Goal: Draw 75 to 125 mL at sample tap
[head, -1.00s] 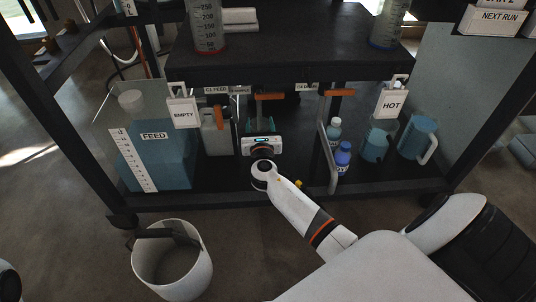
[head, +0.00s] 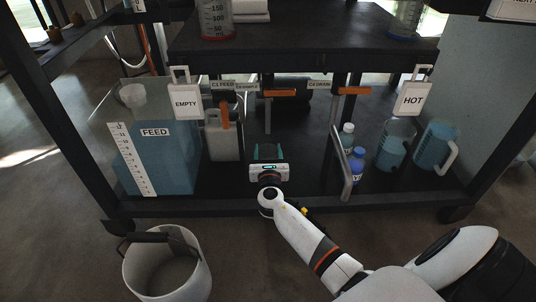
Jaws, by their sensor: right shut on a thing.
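My right gripper (head: 268,172) is at the centre, above the lower shelf. It is shut on a teal-edged vessel (head: 282,153), mostly hidden behind the gripper body. I cannot make out a liquid level in the vessel or any flow. My left gripper is out of view.
The FEED tank (head: 155,165) stands left, with the C1 FEED handle (head: 225,116) upright beside it. A drain pipe (head: 340,160) hangs right of the gripper, near small bottles (head: 357,165) and blue-filled jugs (head: 434,148). A bucket (head: 165,275) stands on the floor.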

